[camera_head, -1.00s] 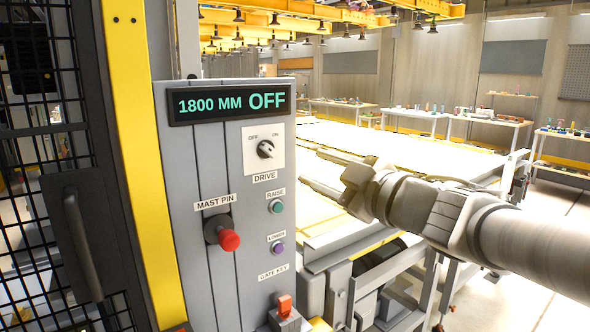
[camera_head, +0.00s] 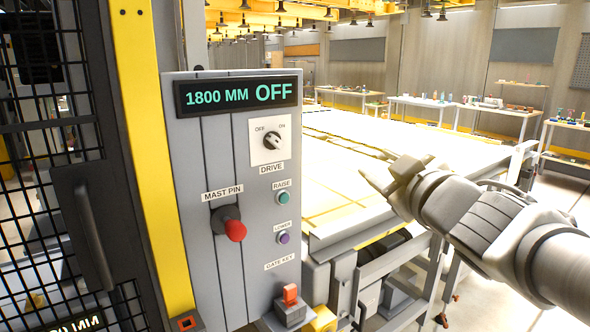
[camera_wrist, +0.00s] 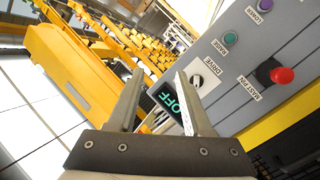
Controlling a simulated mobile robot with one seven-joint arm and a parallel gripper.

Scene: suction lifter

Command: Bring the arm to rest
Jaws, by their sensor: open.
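My gripper (camera_head: 380,170) is at the right in the head view, away from the grey control panel (camera_head: 215,290) and touching nothing. In the wrist view its two fingers (camera_wrist: 158,98) stand apart with nothing between them. The panel's display (camera_head: 238,95) reads 1800 MM OFF. The drive knob (camera_head: 272,141) sits below it, with its pointer hard to read. The red mast pin knob (camera_head: 235,231) sticks out at the lower left of the panel. The green raise button (camera_head: 283,198) and purple lower button (camera_head: 283,238) are on the right side. A red gate key (camera_head: 290,294) sits at the bottom.
A black mesh gate (camera_head: 60,200) with a handle and a yellow post (camera_head: 150,150) stand left of the panel. A bright flat bed (camera_head: 335,160) on a grey frame lies behind my arm. Yellow overhead beams (camera_wrist: 70,65) show in the wrist view. Workbenches (camera_head: 465,106) line the back wall.

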